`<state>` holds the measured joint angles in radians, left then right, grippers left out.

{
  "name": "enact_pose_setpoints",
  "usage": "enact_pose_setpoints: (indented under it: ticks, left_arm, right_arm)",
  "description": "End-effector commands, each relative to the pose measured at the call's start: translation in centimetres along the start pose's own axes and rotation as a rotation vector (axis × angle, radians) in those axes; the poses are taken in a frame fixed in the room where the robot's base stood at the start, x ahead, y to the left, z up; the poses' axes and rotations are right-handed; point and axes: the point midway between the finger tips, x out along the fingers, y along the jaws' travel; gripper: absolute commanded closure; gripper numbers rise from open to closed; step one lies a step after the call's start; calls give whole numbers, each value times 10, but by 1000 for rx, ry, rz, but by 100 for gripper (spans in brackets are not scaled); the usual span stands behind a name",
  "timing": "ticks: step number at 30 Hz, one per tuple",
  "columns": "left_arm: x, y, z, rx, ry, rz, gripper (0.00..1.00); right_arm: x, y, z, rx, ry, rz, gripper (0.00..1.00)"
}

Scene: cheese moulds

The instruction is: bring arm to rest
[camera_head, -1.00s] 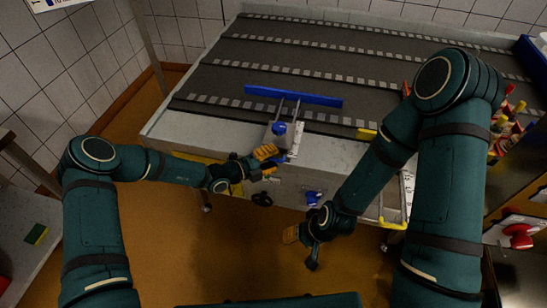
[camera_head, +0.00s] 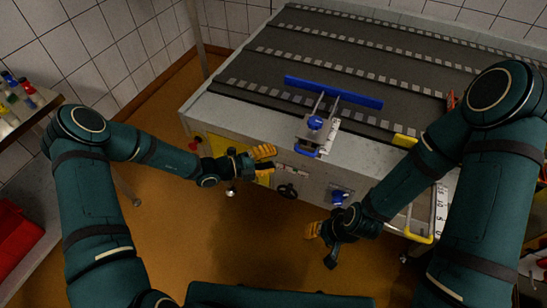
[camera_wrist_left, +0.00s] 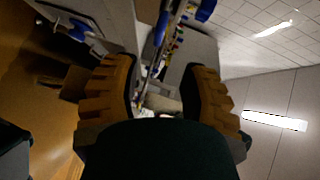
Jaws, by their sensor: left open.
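My left gripper (camera_head: 266,159) has ribbed orange fingers and hangs in front of the table's front edge, left of the blue-knobbed device and apart from it. In the left wrist view, the fingers of my left gripper (camera_wrist_left: 158,95) stand wide apart with nothing held between them. My right gripper (camera_head: 320,241) hangs low in front of the table, its orange finger pointing left. Its other finger is dark and the gap is unclear, so I cannot tell whether it is open or shut.
The steel table (camera_head: 250,118) has dark slatted lanes and a blue bar (camera_head: 345,94). A device with a blue knob (camera_head: 315,122) sits at its front edge. A yellow handle frame (camera_head: 418,237) is at right. A shelf with bottles (camera_head: 20,95) and a red bin (camera_head: 17,238) stand left. Floor between is clear.

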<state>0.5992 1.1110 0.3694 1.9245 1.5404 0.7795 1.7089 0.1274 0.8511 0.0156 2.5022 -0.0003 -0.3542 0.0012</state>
Motion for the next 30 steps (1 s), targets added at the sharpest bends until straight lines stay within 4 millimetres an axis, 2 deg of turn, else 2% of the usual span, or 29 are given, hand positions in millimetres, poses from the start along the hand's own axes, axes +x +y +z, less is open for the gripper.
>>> enact_pose_setpoints:
  ticks: [10, 14, 17, 18, 22, 26, 30]
  left_arm:
    - [1, 1, -2, 7, 5, 4, 57]
    - [2, 13, -25, 139, 83, 80, 57]
    - [-2, 38, -64, 406, 239, 202, 57]
    - [-7, 50, -81, 547, 325, 254, 57]
    - [-37, 90, -125, 1067, 646, 372, 57]
    - [-72, 118, -146, 1600, 986, 382, 57]
    - [-102, 128, -150, 2167, 1340, 271, 57]
  right_arm:
    - [0, 0, 0, 0, 0, 0, 53]
    - [0, 0, 0, 0, 0, 0, 53]
    - [0, 0, 0, 0, 0, 0, 53]
    - [0, 0, 0, 0, 0, 0, 53]
    - [0, 0, 0, 0, 0, 0, 53]
    - [0, 0, 0, 0, 0, 0, 53]
    - [0, 0, 0, 0, 0, 0, 53]
